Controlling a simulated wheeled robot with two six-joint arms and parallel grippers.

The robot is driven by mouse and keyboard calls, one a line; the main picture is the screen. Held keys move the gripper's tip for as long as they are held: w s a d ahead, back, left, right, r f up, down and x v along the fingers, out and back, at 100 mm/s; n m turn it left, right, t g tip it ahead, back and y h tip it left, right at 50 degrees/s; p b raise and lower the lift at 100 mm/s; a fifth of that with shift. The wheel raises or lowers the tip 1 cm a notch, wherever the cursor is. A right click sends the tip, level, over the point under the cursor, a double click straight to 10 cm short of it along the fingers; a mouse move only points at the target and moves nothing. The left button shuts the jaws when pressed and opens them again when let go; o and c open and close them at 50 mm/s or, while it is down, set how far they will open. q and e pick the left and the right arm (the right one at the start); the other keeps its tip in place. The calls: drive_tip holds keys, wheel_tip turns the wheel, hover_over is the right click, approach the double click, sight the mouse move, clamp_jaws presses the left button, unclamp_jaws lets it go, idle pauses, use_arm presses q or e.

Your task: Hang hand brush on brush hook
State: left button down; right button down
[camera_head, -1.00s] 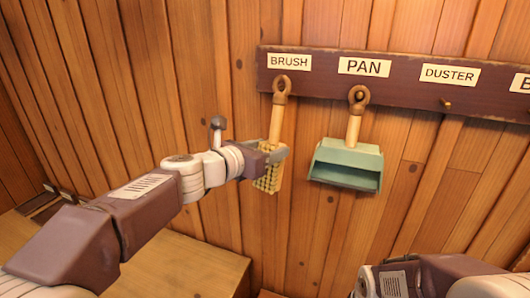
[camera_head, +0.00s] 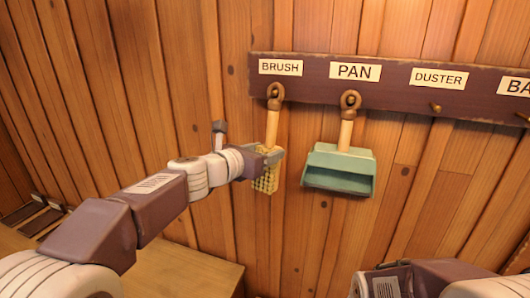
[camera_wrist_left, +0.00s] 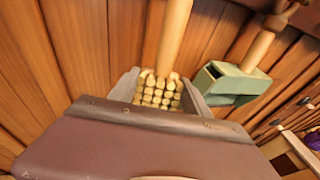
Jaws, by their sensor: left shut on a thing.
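The hand brush (camera_head: 273,128) hangs upright below the BRUSH label (camera_head: 281,67), with its wooden ring at the brush hook (camera_head: 275,91). The ring covers most of the hook, so I cannot tell exactly how it sits on it. My left gripper (camera_head: 270,157) is shut on the brush at the top of its bristle block. In the left wrist view the yellow bristles (camera_wrist_left: 157,92) show between the two fingers, with the handle (camera_wrist_left: 174,38) rising away. My right gripper is out of the picture; only part of my right arm shows at the lower right.
A green dustpan (camera_head: 339,168) hangs under the PAN label, close to the right of the brush. The dark rail (camera_head: 396,96) also carries an empty hook (camera_head: 436,107) under DUSTER. A wooden bench top (camera_head: 185,272) lies below left.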

use_arm(q)
drive_tip(key=shift+c, duration=2.1)
unclamp_jaws()
